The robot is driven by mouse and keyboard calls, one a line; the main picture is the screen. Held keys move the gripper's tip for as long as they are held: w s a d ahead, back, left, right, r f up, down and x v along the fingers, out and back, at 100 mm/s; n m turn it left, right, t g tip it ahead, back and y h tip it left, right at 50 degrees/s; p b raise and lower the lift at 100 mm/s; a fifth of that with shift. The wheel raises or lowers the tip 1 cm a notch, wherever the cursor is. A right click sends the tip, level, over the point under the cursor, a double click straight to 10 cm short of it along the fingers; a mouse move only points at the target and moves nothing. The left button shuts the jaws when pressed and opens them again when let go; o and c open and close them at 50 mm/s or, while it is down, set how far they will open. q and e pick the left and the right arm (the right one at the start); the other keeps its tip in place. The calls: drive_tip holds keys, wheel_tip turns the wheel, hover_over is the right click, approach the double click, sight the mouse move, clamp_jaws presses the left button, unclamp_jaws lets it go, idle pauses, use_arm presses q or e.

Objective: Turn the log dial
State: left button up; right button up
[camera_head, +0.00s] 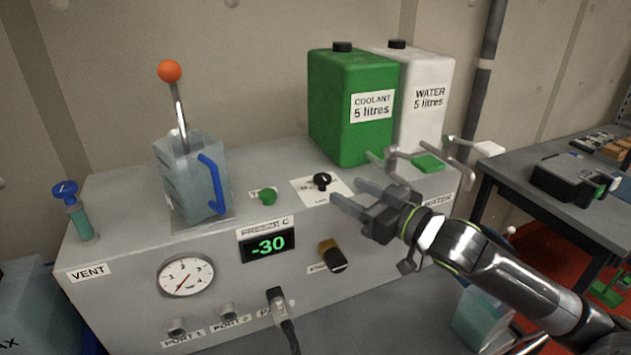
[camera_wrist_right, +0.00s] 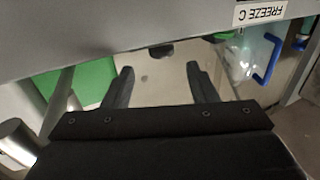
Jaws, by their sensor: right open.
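A small black dial (camera_head: 322,181) sits on a white printed plate on top of the grey machine; the plate's lettering is too small to read for certain. My right gripper (camera_head: 347,190) is open and empty, its fingers pointing left, beside the dial on its right and near side. In the right wrist view the dial (camera_wrist_right: 162,51) shows dark, just beyond the gap between the two open fingertips (camera_wrist_right: 159,70), apart from both. My left gripper is not in view.
A green coolant can (camera_head: 340,115) and a white water can (camera_head: 428,110) stand behind. A green knob (camera_head: 267,196) and a clear box with a blue handle (camera_head: 212,182) and an orange-topped lever (camera_head: 170,71) are left. Pipes with green and white handles (camera_head: 428,163) stand right.

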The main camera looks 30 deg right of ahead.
sight(316, 175)
drive_tip(key=x, duration=1)
drive_tip(key=shift+s+a+p, duration=0.1)
drive_tip(key=shift+a+p, duration=0.05)
drive_tip(key=shift+p, duration=0.15)
